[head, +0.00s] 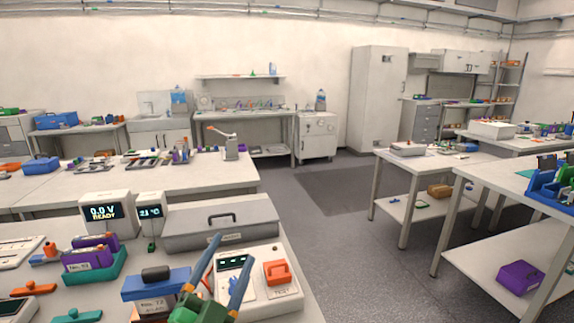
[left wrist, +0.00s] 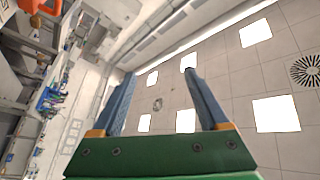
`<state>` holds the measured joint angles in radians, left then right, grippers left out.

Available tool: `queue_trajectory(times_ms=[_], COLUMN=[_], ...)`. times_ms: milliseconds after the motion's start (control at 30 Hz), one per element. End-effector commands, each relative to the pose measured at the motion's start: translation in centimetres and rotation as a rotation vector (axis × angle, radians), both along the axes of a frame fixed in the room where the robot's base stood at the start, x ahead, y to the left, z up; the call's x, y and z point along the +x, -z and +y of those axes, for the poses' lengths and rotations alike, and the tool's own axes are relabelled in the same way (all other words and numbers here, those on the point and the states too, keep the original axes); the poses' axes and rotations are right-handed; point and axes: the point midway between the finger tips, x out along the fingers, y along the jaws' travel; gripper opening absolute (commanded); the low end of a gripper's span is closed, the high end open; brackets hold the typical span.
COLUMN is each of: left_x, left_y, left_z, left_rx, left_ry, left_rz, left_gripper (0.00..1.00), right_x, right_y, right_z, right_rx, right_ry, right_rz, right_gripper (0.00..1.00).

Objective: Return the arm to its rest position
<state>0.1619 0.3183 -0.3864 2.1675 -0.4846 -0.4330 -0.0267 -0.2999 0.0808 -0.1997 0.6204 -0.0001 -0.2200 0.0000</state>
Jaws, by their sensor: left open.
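My left gripper (head: 228,252) shows at the bottom middle of the head view, with a green body and two blue fingers. The fingers are spread apart and point up, with nothing between them. They overlap the white tester box with the orange button (head: 277,272). I cannot tell how far above it they are. In the left wrist view, the left gripper (left wrist: 158,78) is open and empty, with the ceiling and its lit panels beyond. My right gripper is not in view.
On the near bench stand a display reading "0.0 V READY" (head: 104,212), a smaller temperature display (head: 150,212) and a grey lidded case (head: 222,226). Open floor (head: 345,255) lies right of the bench.

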Motion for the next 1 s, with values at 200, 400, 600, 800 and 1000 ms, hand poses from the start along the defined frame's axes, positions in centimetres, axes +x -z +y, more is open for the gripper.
queue_trajectory(times_ms=[200, 400, 600, 800, 1000], left_x=[-6.0, -15.0, -24.1, -24.1, -25.8], left_y=[18.1, 26.4, 30.2, 38.6, 48.3], left_z=[6.0, 7.0, 6.8, 6.6, 6.7], left_rx=[-0.285, -0.382, -0.430, -0.413, -0.391], left_ry=[-0.270, -0.400, -0.489, -0.504, -0.514], left_rz=[0.769, 1.216, 1.573, 1.635, 1.683], left_gripper=[0.78, 0.78, 0.78, 0.78, 0.78], right_x=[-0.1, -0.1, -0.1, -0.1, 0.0], right_y=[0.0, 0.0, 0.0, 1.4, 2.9], right_z=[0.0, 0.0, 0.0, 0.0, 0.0], right_rx=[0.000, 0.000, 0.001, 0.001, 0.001], right_ry=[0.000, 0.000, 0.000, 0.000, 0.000], right_rz=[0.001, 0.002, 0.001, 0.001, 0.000], right_gripper=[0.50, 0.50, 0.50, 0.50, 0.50])
